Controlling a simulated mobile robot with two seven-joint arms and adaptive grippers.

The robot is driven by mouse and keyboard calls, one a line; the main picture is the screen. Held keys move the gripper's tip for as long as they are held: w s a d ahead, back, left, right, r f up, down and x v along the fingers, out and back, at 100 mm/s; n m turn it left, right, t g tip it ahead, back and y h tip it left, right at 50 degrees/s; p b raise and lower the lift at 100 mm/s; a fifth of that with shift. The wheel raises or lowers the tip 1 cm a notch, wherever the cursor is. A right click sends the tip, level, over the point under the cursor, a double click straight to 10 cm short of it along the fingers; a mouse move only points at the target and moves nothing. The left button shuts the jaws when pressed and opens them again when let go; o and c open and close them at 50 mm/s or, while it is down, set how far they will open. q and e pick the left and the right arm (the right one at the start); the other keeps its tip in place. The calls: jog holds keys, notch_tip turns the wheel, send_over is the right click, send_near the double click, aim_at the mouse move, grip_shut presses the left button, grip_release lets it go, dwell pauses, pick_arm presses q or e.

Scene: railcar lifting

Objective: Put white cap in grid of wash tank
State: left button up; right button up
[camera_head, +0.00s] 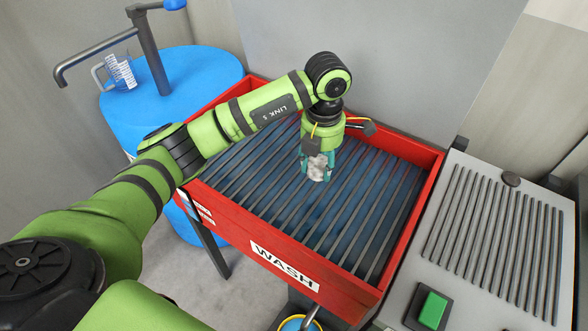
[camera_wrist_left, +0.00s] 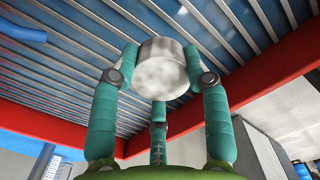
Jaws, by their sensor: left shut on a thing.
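My left gripper (camera_head: 317,168) points down over the slatted grid (camera_head: 262,205) of the red wash tank (camera_head: 268,235). Its teal fingers are shut on the white cap (camera_head: 319,173), which has grey smudges. In the left wrist view the white cap (camera_wrist_left: 161,68) sits between the fingertips of the left gripper (camera_wrist_left: 160,75), with the grid bars (camera_wrist_left: 100,60) behind it. I cannot tell whether the cap touches the bars. My right gripper is not in view.
A blue barrel (camera_head: 190,85) with a hand pump (camera_head: 150,50) and a measuring jug (camera_head: 120,72) stands behind left. A grey ribbed worktop (camera_head: 490,235) with a green button (camera_head: 433,309) adjoins at right. A grey panel (camera_head: 400,70) rises behind the tank. The grid around the gripper is clear.

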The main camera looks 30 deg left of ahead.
pick_arm(q)
jog(key=p, duration=0.1)
send_over(296, 183)
notch_tip(296, 183, down, 3)
jog(key=shift+f, duration=0.1)
notch_tip(296, 183, down, 4)
jog(key=shift+r+p, duration=0.15)
jog(key=shift+p, duration=0.85)
jog(key=shift+f, duration=0.25)
jog(key=shift+f, duration=0.1)
jog(key=shift+f+b, duration=0.15)
jog(key=shift+b, duration=0.15)
jog(key=o, duration=0.9)
